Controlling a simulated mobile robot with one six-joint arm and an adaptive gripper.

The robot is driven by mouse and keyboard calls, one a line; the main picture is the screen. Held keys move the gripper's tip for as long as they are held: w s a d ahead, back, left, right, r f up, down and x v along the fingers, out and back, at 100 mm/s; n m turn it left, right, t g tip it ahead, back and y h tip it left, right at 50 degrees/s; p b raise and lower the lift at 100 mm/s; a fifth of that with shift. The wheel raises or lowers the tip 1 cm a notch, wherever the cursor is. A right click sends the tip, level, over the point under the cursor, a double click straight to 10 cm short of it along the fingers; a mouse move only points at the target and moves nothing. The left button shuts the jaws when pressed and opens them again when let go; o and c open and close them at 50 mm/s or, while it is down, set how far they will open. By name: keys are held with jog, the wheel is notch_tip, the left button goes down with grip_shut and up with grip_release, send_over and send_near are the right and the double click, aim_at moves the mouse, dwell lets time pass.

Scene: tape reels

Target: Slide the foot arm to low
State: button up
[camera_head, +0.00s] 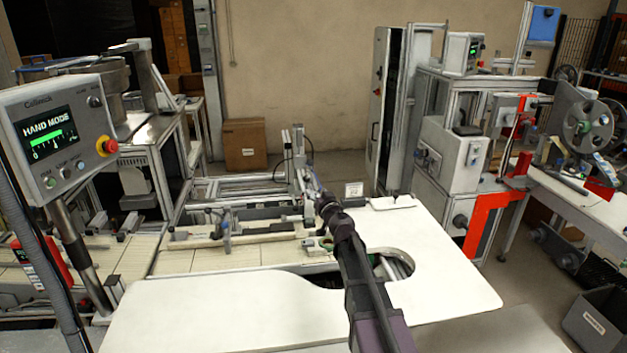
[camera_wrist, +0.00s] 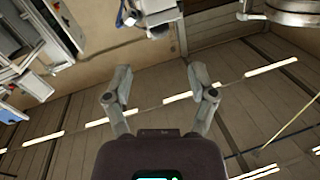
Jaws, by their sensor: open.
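I cannot tell for sure which part is the foot arm. A metal frame machine (camera_head: 262,190) stands at the middle back with an upright arm-like post (camera_head: 299,150) and rails. My own dark arm reaches up from the bottom of the head view toward this machine. In the wrist view my gripper (camera_wrist: 162,85) has its two grey fingers spread apart with nothing between them. It faces toward a panelled surface with light strips. In the head view the fingers are too small to make out.
A white table (camera_head: 230,315) with a round cut-out lies before me. A console (camera_head: 55,130) reading "HAND MODE" is at the left. A red bracket (camera_head: 487,222) and a reel (camera_head: 586,123) are at the right. A cardboard box (camera_head: 245,143) stands by the wall.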

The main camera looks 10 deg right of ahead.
aim_at(308, 181)
jog(key=w, duration=0.3)
jog(key=w+a, duration=0.1)
jog(key=w, duration=0.3)
jog(key=w+a, duration=0.1)
jog(key=w, duration=0.2)
jog(key=shift+w, duration=0.15)
grip_shut()
